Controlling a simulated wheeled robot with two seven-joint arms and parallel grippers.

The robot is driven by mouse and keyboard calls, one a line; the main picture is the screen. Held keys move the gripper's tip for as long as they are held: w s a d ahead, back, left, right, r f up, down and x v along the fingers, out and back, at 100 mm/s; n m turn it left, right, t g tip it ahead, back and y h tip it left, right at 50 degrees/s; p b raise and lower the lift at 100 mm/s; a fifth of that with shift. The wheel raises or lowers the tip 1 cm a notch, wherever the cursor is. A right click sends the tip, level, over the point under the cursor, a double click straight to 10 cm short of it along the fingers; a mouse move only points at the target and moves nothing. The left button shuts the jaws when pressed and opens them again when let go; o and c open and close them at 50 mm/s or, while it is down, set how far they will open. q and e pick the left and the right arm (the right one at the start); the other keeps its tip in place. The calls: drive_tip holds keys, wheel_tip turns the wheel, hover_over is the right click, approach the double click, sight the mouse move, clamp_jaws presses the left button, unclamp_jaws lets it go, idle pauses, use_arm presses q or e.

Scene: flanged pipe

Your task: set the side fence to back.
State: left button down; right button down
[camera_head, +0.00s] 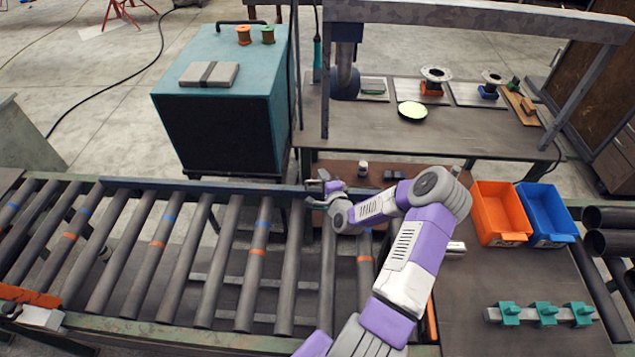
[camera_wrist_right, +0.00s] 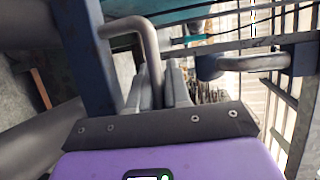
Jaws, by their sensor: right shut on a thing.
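The side fence (camera_head: 215,187) is a long dark blue bar along the back edge of the roller conveyor. In the right wrist view the blue bar (camera_wrist_right: 85,60) runs down the left side, with a bent grey handle (camera_wrist_right: 148,45) coming off it. My right gripper (camera_head: 325,184) is at the right end of the fence in the head view. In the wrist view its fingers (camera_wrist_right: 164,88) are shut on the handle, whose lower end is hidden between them. My left gripper is not in view.
The roller conveyor (camera_head: 210,260) carries bands of orange and blue. A teal cabinet (camera_head: 215,120) stands behind it. A workbench (camera_head: 450,130) with an overhead frame is at the back right. Orange (camera_head: 500,212) and blue (camera_head: 546,215) bins sit right of my arm.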

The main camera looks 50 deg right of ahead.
drive_tip(key=c, duration=1.2)
unclamp_jaws()
drive_tip(key=shift+o, duration=0.2)
drive_tip(key=shift+s, duration=0.1)
drive_tip(key=shift+v, duration=3.7)
drive_tip(key=shift+r, duration=0.1)
